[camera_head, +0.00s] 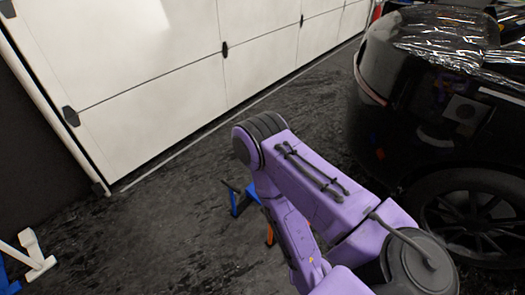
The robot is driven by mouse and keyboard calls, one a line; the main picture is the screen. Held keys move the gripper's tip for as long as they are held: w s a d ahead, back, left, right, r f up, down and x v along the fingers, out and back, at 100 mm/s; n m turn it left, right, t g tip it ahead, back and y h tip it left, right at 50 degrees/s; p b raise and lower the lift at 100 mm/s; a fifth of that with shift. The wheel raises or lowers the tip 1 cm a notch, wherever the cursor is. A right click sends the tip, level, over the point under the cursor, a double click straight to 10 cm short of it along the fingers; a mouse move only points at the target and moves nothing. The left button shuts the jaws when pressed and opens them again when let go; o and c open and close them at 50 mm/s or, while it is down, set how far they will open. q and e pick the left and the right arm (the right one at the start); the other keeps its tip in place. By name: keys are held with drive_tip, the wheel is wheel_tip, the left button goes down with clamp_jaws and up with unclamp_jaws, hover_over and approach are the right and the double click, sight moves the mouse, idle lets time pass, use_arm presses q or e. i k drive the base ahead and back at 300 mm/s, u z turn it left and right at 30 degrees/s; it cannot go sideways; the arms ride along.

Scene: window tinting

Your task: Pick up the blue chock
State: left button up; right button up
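A blue piece (243,198) stands on the dark floor near the middle, partly hidden behind my purple arm. An orange piece (270,236) shows just below it, also partly hidden. I cannot tell whether the two belong to one object or whether the blue piece is the chock. More blue (8,279) shows at the lower left edge, beside a white, angled object. My purple arm comes in from the lower right and bends at its elbow above the floor. Neither gripper is visible.
A black car (432,95) with shiny clear film on it stands at the right, its wheel (478,215) at the lower right. A white panelled garage door (165,75) closes the back. Dark floor (150,230) is clear between the white object and my arm.

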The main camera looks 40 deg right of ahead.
sight(250, 191)
drive_tip(key=z, duration=0.7)
drive_tip(key=i, duration=0.85)
drive_tip(key=z, duration=1)
drive_tip(key=i, duration=0.55)
drive_tip(key=u, duration=0.05)
